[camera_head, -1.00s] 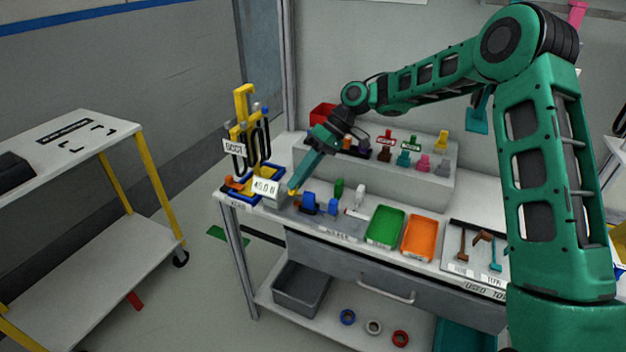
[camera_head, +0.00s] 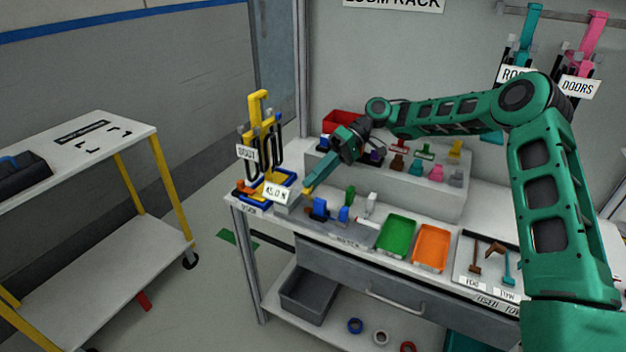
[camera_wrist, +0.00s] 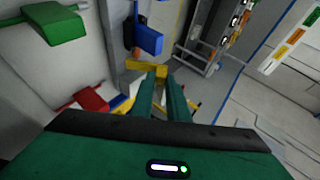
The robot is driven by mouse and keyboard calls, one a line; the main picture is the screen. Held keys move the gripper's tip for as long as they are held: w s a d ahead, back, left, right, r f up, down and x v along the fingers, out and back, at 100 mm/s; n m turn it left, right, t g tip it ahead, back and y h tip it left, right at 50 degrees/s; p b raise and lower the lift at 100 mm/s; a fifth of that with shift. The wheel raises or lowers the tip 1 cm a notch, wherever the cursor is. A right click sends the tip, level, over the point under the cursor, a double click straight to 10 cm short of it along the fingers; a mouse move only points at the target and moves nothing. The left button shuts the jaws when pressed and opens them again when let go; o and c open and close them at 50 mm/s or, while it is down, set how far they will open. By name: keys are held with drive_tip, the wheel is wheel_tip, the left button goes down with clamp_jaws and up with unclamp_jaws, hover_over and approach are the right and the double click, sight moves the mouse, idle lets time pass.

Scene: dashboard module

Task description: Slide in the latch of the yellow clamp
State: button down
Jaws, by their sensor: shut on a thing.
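The yellow clamp (camera_head: 308,191) is small and partly hidden at the tips of my gripper (camera_head: 306,189), near the left end of the workbench. In the wrist view a yellow bar of the clamp (camera_wrist: 148,67) crosses just beyond the fingertips (camera_wrist: 160,78). The two teal fingers are nearly together and shut on part of the yellow clamp. The latch itself is too small and covered to make out, so I cannot tell its position.
Blue clamps (camera_head: 319,208), a green one (camera_head: 350,196) and a white one (camera_head: 371,203) stand close by on the right. A green tray (camera_head: 396,238) and an orange tray (camera_head: 431,247) lie further right. A yellow tool holder (camera_head: 258,125) rises behind on the left.

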drive_tip(key=shift+w+f, duration=0.1)
drive_tip(key=shift+w, duration=0.1)
drive_tip(key=c, duration=1.7)
unclamp_jaws()
drive_tip(key=shift+f, duration=0.1)
drive_tip(key=shift+s, duration=0.1)
drive_tip(key=shift+r, duration=0.2)
drive_tip(key=shift+r, duration=0.3)
drive_tip(key=s+a+r, duration=0.2)
drive_tip(key=r, duration=0.1)
drive_tip(key=s+a+r, duration=0.6)
drive_tip(key=r, duration=0.1)
drive_tip(key=shift+s, duration=0.2)
